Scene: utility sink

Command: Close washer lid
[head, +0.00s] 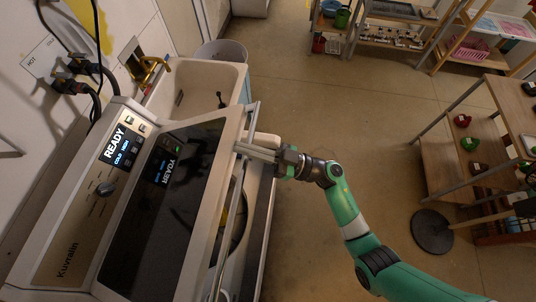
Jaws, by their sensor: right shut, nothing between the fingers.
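The washer (60,235) stands along the left side, with a lit READY display. Its dark glass lid (165,210) is tilted partly open, hinged on the control-panel side. A gap shows under the lid's front edge, with part of the drum opening (235,222) visible. My right gripper (242,148) reaches in from the right, its fingers shut and empty. The fingertips are at the far part of the lid's front edge; I cannot tell whether they touch it. My left gripper is not in view.
A utility sink (190,88) with a brass faucet (150,70) stands beyond the washer. Hoses and cables run along the wall at the upper left. Open floor (310,90) lies to the right, with shelves (460,140) at the far right.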

